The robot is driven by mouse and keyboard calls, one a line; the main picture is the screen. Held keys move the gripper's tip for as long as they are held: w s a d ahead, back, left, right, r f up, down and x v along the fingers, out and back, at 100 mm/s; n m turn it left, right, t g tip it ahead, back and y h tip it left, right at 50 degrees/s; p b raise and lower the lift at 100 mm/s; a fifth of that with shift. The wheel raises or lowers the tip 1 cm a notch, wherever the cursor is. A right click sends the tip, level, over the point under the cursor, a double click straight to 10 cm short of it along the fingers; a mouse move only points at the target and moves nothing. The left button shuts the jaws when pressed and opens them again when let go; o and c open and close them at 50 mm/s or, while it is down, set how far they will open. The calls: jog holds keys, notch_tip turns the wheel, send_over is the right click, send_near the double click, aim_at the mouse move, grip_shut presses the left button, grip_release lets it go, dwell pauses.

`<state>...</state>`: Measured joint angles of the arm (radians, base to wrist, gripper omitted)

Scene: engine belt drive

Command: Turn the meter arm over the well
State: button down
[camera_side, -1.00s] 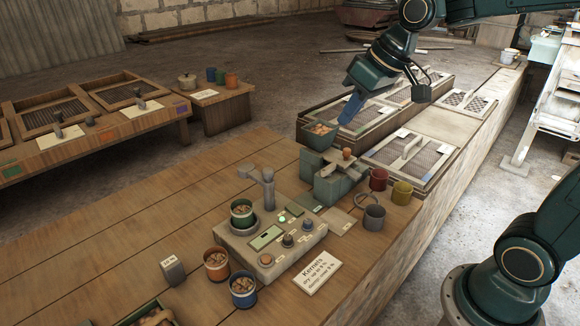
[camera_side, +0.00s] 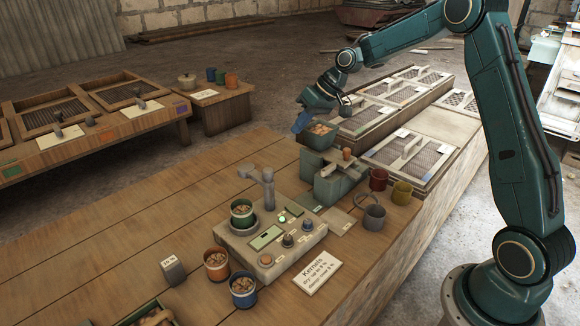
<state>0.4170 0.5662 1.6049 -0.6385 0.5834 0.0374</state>
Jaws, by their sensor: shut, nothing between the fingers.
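The meter (camera_side: 285,262) is a grey box on the wooden bench, with a small green light, a panel and knobs. I cannot tell whether the end is exactly above the well. My gripper (camera_side: 300,123), with blue fingers, is shut and empty. It is well behind and right of the meter arm, beside a green kernel hopper (camera_side: 320,137), partly in front of it.
Orange (camera_side: 216,264) and blue (camera_side: 243,290) kernel cups stand left of the meter. A small grey block (camera_side: 173,270) and a sign (camera_side: 317,272) are near.

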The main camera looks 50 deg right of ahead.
aim_at(256, 182)
notch_tip(256, 182, down, 5)
jog(key=w+d, duration=0.2)
jog(key=shift+w+d+y, duration=0.4)
jog(key=shift+f, duration=0.15)
jog(key=w+a+f, duration=0.4)
jog(key=a+f, duration=0.4)
jog(key=shift+w, duration=0.4)
